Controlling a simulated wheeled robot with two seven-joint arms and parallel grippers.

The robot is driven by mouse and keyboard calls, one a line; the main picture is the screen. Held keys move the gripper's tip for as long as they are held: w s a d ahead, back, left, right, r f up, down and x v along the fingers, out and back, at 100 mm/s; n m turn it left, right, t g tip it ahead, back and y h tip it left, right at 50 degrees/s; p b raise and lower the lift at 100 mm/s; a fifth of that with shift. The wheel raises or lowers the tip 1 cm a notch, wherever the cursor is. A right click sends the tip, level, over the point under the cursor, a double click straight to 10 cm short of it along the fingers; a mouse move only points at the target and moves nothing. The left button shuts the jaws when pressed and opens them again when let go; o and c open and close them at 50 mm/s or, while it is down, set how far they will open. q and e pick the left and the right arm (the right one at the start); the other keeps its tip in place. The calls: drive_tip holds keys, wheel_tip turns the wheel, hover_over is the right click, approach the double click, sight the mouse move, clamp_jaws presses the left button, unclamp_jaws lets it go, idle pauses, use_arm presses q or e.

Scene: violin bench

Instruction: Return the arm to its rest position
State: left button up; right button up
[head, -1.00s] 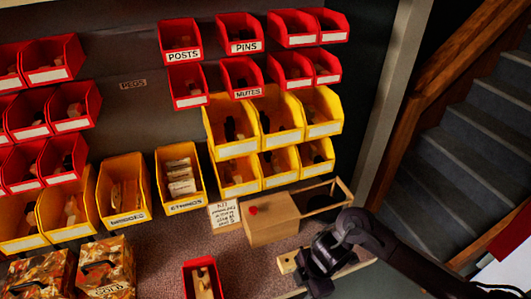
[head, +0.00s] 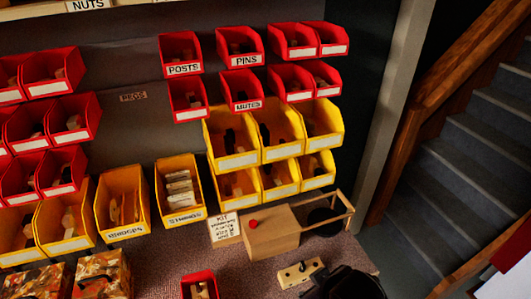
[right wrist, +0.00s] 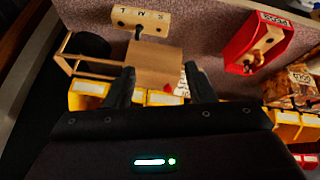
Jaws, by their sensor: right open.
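My right arm shows as a dark shape (head: 345,285) at the bottom edge of the head view, right of the middle, with its fingers not clear there. In the right wrist view my right gripper (right wrist: 160,88) is open, its two dark fingers apart with nothing between them. Beyond the fingers lies the wooden box with a red knob (right wrist: 155,62), which also shows in the head view (head: 272,238). A small wooden block with dark holes (head: 300,273) lies on the bench, clear of the fingers. My left gripper is not in view.
Yellow bins (head: 123,205) and red bins (head: 185,55) line the back wall. A red bin (head: 199,285) stands at the front, with patterned boxes (head: 102,275) to its left. A open wooden frame (head: 325,217) adjoins the box. Stairs (head: 470,150) lie right of the bench.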

drive_tip(key=s+d+m+g+h, duration=0.1)
drive_tip(key=s+d+m+g, duration=0.1)
drive_tip(key=s+d+m, duration=0.45)
wheel_tip(320, 180, down, 32)
drive_tip(key=s+d+r+n+g+b, duration=0.1)
drive_tip(key=d+n+b, duration=0.1)
drive_tip(key=b, duration=0.2)
drive_tip(key=s+d+f+g+b, duration=0.1)
drive_tip(key=s+f+b, duration=0.1)
drive_tip(key=s+f, duration=0.8)
drive_tip(key=s+d+f+b, duration=0.2)
drive_tip(key=s+f, duration=0.9)
drive_tip(key=f, duration=0.4)
drive_tip(key=shift+f+g+h, duration=0.2)
drive_tip(key=shift+g+h, duration=0.1)
drive_tip(key=shift+g, duration=0.1)
